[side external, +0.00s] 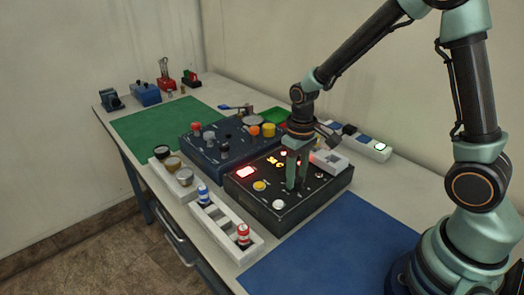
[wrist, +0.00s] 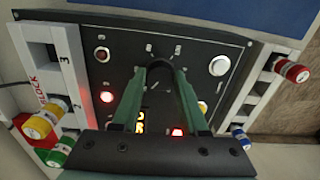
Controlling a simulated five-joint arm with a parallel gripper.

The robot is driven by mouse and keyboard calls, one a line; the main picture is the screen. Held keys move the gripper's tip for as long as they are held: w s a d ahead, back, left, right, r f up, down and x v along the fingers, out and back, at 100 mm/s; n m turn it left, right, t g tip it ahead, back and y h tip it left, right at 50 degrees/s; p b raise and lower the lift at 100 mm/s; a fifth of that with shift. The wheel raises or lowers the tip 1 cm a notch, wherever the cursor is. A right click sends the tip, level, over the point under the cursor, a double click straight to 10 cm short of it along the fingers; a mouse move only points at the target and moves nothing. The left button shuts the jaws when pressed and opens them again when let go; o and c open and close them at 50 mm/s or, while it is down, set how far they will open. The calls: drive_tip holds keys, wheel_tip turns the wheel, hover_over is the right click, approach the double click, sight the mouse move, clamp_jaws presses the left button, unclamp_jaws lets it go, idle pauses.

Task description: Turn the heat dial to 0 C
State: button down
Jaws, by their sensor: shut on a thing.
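The black panel box (side external: 318,203) stands on the table, with lit displays and buttons on its top. My gripper (side external: 296,184) points straight down onto this panel. In the wrist view my gripper (wrist: 164,70) has its two green fingers closed around a dark knob, which I take to be the heat dial (wrist: 161,77). Small marks are printed on the panel beyond the fingertips. A yellow lit readout (wrist: 140,122) is partly covered by a finger; its value is not legible.
A white rack (side external: 225,228) with blue and red capped items stands in front. A dark blue box (side external: 207,150) with knobs adjoins. The blue mat (side external: 330,250) is clear.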

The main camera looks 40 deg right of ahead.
sight(298, 180)
drive_tip(key=n, duration=0.6)
drive_tip(key=shift+a+n, duration=0.15)
drive_tip(key=shift+n, duration=0.15)
drive_tip(key=n, duration=0.5)
drive_tip(key=shift+n, duration=0.3)
drive_tip(key=shift+c, duration=2.2)
unclamp_jaws()
wheel_tip(298, 180, up, 12)
drive_tip(key=shift+s, duration=0.3)
drive_tip(key=shift+r+t, duration=0.1)
drive_tip(key=shift+t, duration=0.2)
